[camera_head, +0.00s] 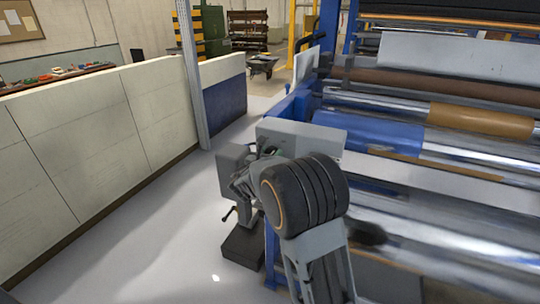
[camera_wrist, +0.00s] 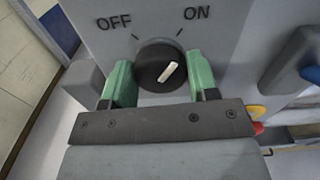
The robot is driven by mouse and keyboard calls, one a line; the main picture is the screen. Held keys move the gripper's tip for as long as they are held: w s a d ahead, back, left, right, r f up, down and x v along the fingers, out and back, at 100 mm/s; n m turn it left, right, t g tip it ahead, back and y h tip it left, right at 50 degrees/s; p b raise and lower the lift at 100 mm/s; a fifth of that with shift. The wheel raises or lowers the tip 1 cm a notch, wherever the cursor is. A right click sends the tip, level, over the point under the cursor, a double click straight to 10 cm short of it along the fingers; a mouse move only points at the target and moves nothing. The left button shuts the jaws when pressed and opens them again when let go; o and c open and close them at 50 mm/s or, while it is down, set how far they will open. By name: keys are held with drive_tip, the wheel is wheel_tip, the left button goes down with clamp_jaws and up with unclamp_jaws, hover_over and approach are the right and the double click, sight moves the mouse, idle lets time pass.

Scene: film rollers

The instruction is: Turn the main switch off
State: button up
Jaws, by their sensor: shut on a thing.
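The main switch (camera_wrist: 152,72) is a round black knob with a white pointer on a grey panel (camera_wrist: 235,40), in the wrist view. The panel has OFF lettered at upper left and ON at upper right. The white pointer tilts up and to the right, toward the ON side. My gripper (camera_wrist: 158,64) has a green finger on each side of the knob and is shut on it. In the head view my black and grey arm covers much of this area, and the knob cannot be made out there.
A blue part (camera_wrist: 300,62) and yellow and red buttons (camera_wrist: 257,112) lie right of the panel. The large roller machine (camera_head: 450,150) fills the right of the head view. A low pale wall (camera_head: 90,130) runs along the left, with clear floor (camera_head: 150,240) between.

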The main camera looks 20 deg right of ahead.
drive_tip(key=n+p, duration=0.3)
drive_tip(key=n, duration=0.4)
drive_tip(key=shift+r, duration=0.15)
drive_tip(key=shift+w+a+f+n+p, duration=0.1)
drive_tip(key=shift+n+p, duration=0.45)
drive_tip(key=shift+n, duration=1.1)
drive_tip(key=shift+f+n+p, duration=0.1)
drive_tip(key=shift+n+p, duration=0.4)
drive_tip(key=shift+n, duration=1.15)
drive_tip(key=o, duration=0.9)
drive_tip(key=shift+o, duration=0.2)
drive_tip(key=b+v, duration=0.3)
drive_tip(key=v, duration=1.1)
drive_tip(key=shift+b, duration=0.3)
